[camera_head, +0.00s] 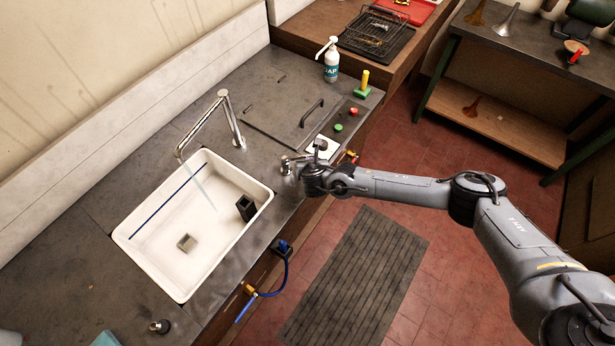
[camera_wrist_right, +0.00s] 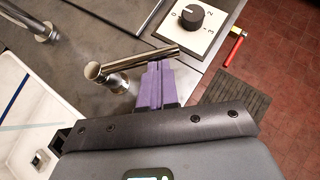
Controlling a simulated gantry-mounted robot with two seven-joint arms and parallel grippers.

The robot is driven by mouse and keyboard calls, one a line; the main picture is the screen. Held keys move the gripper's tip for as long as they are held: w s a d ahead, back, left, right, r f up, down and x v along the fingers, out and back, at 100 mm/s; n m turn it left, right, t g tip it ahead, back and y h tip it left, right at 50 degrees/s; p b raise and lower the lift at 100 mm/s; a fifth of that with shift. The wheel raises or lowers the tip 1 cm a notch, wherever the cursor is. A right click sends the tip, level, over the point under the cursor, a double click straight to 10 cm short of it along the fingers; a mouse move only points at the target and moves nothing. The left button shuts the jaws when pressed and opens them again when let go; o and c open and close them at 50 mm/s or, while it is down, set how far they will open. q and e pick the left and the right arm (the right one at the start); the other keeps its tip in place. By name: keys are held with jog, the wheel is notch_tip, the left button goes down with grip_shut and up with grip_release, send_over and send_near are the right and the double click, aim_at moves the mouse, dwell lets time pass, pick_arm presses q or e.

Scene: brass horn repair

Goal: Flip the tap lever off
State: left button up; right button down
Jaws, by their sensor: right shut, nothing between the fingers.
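The tap spout (camera_head: 207,118) arches over the white sink (camera_head: 128,238), and a thin pale stream of water (camera_head: 203,192) runs from it into the basin. The tap lever (camera_wrist_right: 135,63) is a short chrome tube on a round base at the counter; it also shows in the head view (camera_head: 286,164) beside my right wrist. My right gripper (camera_wrist_right: 158,70) is shut and empty. Its purple fingertips sit right beside the lever's tube, near its far end; I cannot tell whether they touch. My left gripper is not in view.
A dial plate with a black knob (camera_wrist_right: 188,16) lies just beyond the lever. A black holder (camera_head: 245,207) and a grey drain (camera_head: 186,242) are in the sink. A soap bottle (camera_head: 331,62) and a brush (camera_head: 363,85) stand farther back. A blue hose (camera_head: 286,262) hangs at the front edge.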

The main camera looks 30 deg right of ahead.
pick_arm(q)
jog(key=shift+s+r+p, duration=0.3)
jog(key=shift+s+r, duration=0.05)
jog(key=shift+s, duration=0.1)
pick_arm(e)
jog(key=s+f+v, duration=0.2)
jog(key=v, duration=1)
jog(key=shift+s, duration=0.35)
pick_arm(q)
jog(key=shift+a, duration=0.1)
pick_arm(e)
jog(key=shift+r, duration=0.1)
